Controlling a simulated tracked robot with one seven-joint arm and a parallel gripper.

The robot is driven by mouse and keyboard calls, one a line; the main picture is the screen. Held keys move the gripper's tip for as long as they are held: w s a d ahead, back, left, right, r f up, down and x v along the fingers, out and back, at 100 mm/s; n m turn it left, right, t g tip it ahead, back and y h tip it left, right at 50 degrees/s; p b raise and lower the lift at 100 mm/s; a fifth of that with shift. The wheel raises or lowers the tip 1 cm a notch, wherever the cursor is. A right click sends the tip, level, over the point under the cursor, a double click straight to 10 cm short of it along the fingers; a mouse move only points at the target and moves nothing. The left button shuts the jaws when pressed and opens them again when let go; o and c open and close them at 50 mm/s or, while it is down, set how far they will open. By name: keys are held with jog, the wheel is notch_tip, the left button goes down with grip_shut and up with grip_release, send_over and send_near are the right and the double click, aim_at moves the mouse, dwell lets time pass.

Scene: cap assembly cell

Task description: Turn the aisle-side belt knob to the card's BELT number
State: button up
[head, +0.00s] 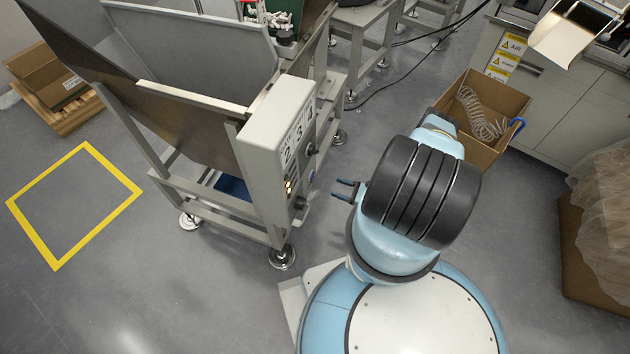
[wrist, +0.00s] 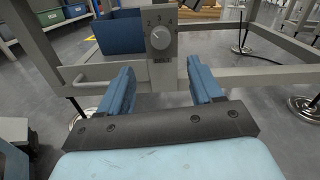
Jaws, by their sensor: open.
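In the wrist view a pale round knob (wrist: 160,37) sits on a grey panel (wrist: 161,73), with small digits above it and a dark label below that is too small to read surely. The knob's exact setting is unclear. My gripper (wrist: 159,80) is open and empty, its blue fingers spread to either side below the knob, apart from it. In the head view the grey control box (head: 262,132) carries large digits and dark knobs on its right side; my gripper (head: 346,190) points at it across a short gap. I cannot make out a BELT card.
The grey hopper frame (head: 150,160) stands on round feet left of my gripper. A cardboard box (head: 490,150) with coiled hose stands behind my arm, next to a grey cabinet (head: 555,100). Yellow floor tape (head: 115,170) marks an empty square at left.

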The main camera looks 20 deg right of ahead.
jog(key=x, duration=1.1)
jog(key=shift+w+a, duration=0.2)
jog(key=shift+c, duration=0.4)
jog(key=c, duration=1)
